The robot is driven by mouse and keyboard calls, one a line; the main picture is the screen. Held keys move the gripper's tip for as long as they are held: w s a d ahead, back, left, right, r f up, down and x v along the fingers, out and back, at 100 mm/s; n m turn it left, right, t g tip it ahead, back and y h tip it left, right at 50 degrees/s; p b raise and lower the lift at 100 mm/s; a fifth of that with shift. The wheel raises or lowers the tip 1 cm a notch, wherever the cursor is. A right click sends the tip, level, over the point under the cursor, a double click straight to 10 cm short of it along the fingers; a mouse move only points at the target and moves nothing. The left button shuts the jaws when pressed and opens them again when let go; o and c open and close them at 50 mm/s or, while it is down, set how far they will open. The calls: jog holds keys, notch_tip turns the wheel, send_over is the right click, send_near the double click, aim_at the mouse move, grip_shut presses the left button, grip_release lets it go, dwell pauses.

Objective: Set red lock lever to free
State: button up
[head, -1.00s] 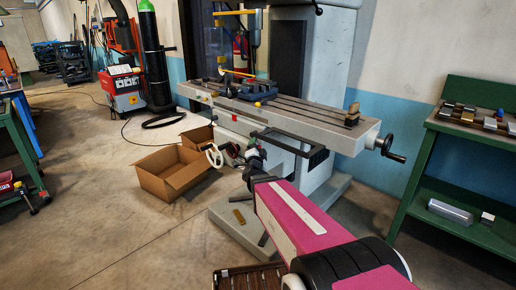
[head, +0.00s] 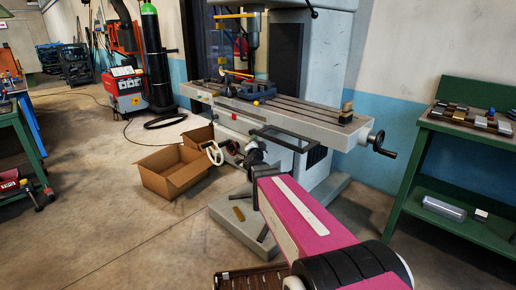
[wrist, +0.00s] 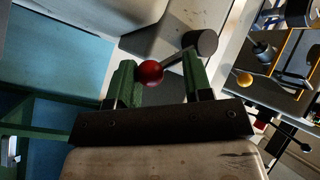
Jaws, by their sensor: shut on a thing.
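The red lock lever (wrist: 150,73) shows in the wrist view as a red ball on a short rod. The rod runs up and right to a round dark hub (wrist: 201,42). My gripper (wrist: 160,70) has its two green fingers on either side of the lever, with the ball close against the left finger and the rod passing by the right one. It is shut on the lever. In the head view, my arm reaches to the front of the grey milling machine (head: 285,115), and the lever and fingertips cannot be made out there.
A white handwheel (head: 214,153) and an open cardboard box (head: 172,173) are left of my wrist. A yellow knob (wrist: 244,78) shows at right in the wrist view. A crank handle (head: 384,144) sticks out at the table's right end. A green workbench (head: 465,130) stands at right.

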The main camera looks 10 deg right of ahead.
jog(key=shift+s+d+r+n+g, duration=0.1)
jog(key=shift+d+r+n+g, duration=0.05)
jog(key=shift+r+n+g, duration=0.35)
jog(key=shift+s+d+r+n+g, duration=0.1)
jog(key=shift+r+n+g, duration=0.15)
jog(key=shift+n+g, duration=0.35)
jog(key=shift+r+n+y, duration=0.1)
jog(key=shift+n+y, duration=0.2)
jog(key=shift+n, duration=0.1)
jog(key=o, duration=1.3)
jog(key=shift+s, duration=0.1)
